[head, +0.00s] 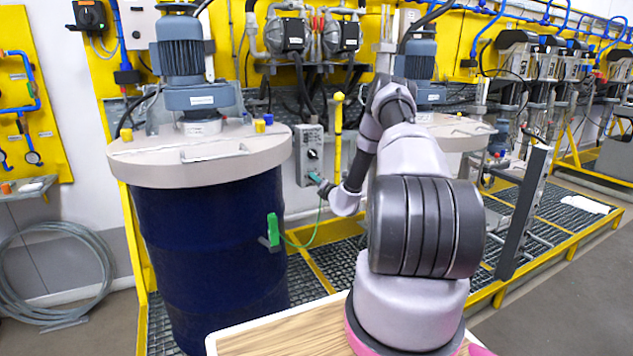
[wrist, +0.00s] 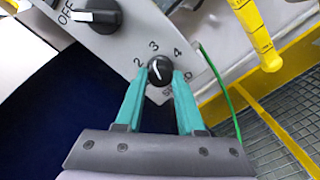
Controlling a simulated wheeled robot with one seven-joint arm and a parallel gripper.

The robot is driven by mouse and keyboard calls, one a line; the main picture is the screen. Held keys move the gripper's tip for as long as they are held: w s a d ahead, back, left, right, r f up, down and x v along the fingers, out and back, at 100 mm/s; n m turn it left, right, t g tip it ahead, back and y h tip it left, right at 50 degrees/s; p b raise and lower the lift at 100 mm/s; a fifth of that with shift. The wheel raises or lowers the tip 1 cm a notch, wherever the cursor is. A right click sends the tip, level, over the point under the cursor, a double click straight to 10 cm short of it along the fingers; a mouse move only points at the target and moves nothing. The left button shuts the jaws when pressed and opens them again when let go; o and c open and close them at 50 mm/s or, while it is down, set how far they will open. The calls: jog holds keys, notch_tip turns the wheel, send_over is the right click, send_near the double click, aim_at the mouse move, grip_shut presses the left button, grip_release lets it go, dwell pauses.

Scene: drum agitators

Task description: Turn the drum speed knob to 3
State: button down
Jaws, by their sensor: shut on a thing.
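The drum speed knob (wrist: 160,70) is a small round black dial with a light pointer line. It sits on a grey control box (head: 309,145) beside the blue drum, and the box's panel also shows in the wrist view (wrist: 128,38). The numbers 2, 3 and 4 show around the knob; marks lower down are partly hidden by a finger. The pointer line slants up and a little left, roughly toward the 3; its exact setting is hard to tell. My gripper (wrist: 160,76) has its teal fingers on both sides of the knob, shut on it. It reaches the box's lower part in the head view (head: 318,181).
A black-and-white switch (wrist: 96,16) marked OFF is on the same panel, up and left of the knob. The blue drum (head: 210,255) stands left of the box. A yellow post (head: 338,140) is close on the right. A green cord (head: 312,232) hangs below.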

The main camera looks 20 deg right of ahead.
jog(key=shift+m, duration=0.8)
jog(key=c, duration=0.5)
grip_release()
jog(key=shift+s, duration=0.1)
jog(key=s, duration=1)
jog(key=shift+s+d, duration=0.25)
jog(key=shift+s, duration=0.1)
